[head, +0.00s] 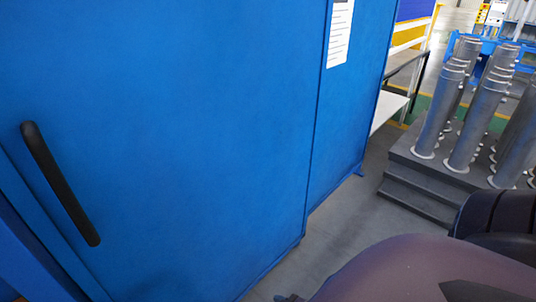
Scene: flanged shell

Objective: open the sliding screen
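The sliding screen (210,130) is a large flat blue panel that fills the left and middle of the head view. A long black bar handle (60,184) is fixed on it near its left edge, tilted in the picture. The panel's right edge meets another blue panel (345,120) bearing a white paper sheet. The screen appears closed at its left side, against a blue frame (35,245). Neither of my grippers shows, and nothing is seen touching the handle. Part of my arm fills the bottom right corner.
Upright grey metal cylinders (478,100) stand on a dark stepped platform (425,184) at the right. Grey floor (345,225) is clear between the blue panels and the platform. A white shelf (386,108) and yellow railing lie behind.

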